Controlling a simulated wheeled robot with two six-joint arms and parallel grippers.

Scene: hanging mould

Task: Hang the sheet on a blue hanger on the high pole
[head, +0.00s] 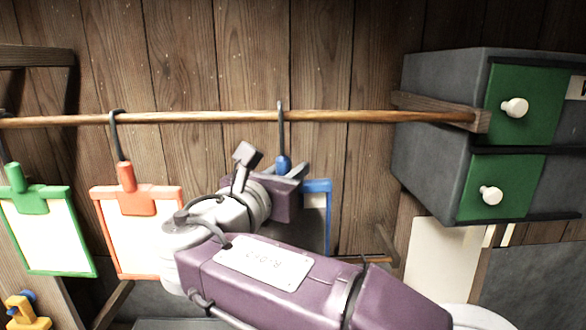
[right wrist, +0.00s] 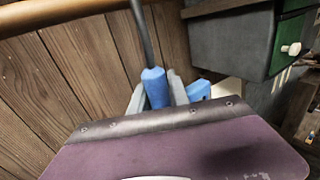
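The blue hanger (head: 318,186) hangs by its dark hook from the wooden pole (head: 350,116). My right gripper (head: 290,172) is at its blue handle; in the right wrist view the two grey fingers lie close on both sides of the handle (right wrist: 155,88) and appear shut on it. Most of the hanger's frame is hidden behind my right gripper and arm, so I cannot tell whether it holds a sheet. A pale sheet (head: 440,262) shows below the drawers at the right. My left gripper is not in view.
A green hanger (head: 16,180) and a red hanger (head: 126,178), each with a white sheet, hang left on the pole. Grey drawers with green fronts (head: 515,185) stand at the pole's right end. A lower wooden bar (head: 372,259) shows behind my arm. A plank wall is behind.

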